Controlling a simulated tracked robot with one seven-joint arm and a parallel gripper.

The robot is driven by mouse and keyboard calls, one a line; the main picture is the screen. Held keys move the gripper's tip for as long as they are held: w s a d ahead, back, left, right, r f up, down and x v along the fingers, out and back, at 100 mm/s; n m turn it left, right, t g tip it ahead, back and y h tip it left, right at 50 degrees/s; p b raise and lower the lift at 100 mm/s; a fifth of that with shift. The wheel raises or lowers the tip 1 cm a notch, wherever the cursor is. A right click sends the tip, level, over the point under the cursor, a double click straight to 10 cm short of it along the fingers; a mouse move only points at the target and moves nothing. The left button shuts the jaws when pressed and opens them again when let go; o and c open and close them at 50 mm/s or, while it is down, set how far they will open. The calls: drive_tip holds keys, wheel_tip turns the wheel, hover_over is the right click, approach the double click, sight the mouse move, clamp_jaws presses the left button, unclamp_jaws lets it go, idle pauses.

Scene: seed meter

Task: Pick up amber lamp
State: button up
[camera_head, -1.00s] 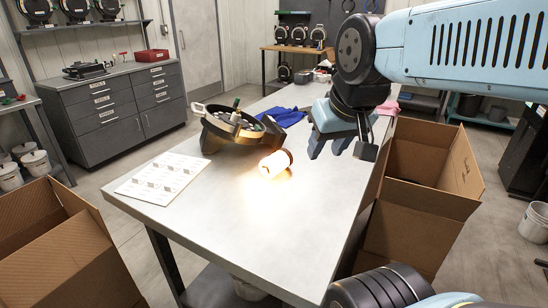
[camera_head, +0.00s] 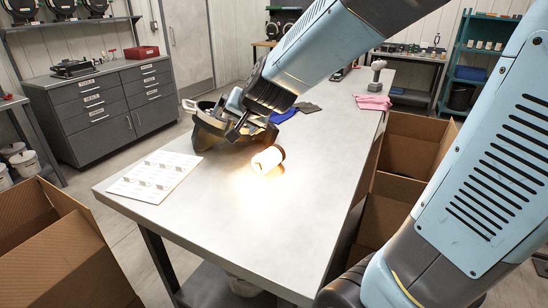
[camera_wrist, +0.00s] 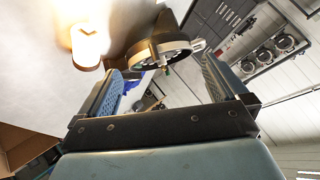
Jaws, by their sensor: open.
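The amber lamp (camera_head: 267,160) lies on the bench, a short cylinder glowing warm white with a brownish end. It also shows in the wrist view (camera_wrist: 87,46) at upper left, outside the span of the fingers. My gripper (camera_head: 234,126) is over the round seed meter (camera_head: 203,130), to the left of and behind the lamp in the head view. In the wrist view my gripper (camera_wrist: 162,66) is open, with nothing between its fingers. The seed meter (camera_wrist: 160,52) shows beyond the fingers there. My arm and gripper hide part of the meter in the head view.
A white card (camera_head: 157,177) lies at the bench's left. A blue cloth (camera_head: 262,133) is behind the meter, and a pink cloth (camera_head: 373,102) lies farther back. Cardboard boxes (camera_head: 58,250) stand on both sides. The front of the grey bench (camera_head: 225,225) is clear.

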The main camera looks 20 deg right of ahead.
drive_tip(key=w+f+m+t+h, duration=0.1)
drive_tip(key=w+f+m+h, duration=0.15)
drive_tip(key=w+f, duration=0.25)
drive_tip(key=m+g+h, duration=0.1)
drive_tip(key=m+h, duration=0.5)
drive_tip(key=h, duration=0.4)
approach(268, 158)
drive_tip(key=a, duration=0.1)
drive_tip(key=w+a, duration=0.1)
drive_tip(key=a, duration=0.1)
drive_tip(key=shift+r, duration=0.1)
drive_tip(key=shift+s+d+f+m+g+h, duration=0.15)
drive_tip(key=shift+s+f+m+g+h, duration=0.1)
drive_tip(key=shift+m+g, duration=0.1)
drive_tip(key=x, duration=1.3)
drive_tip(key=shift+w+d, duration=0.1)
drive_tip(key=shift+d, duration=0.3)
drive_tip(key=shift+c, duration=0.3)
drive_tip(key=c, duration=1.2)
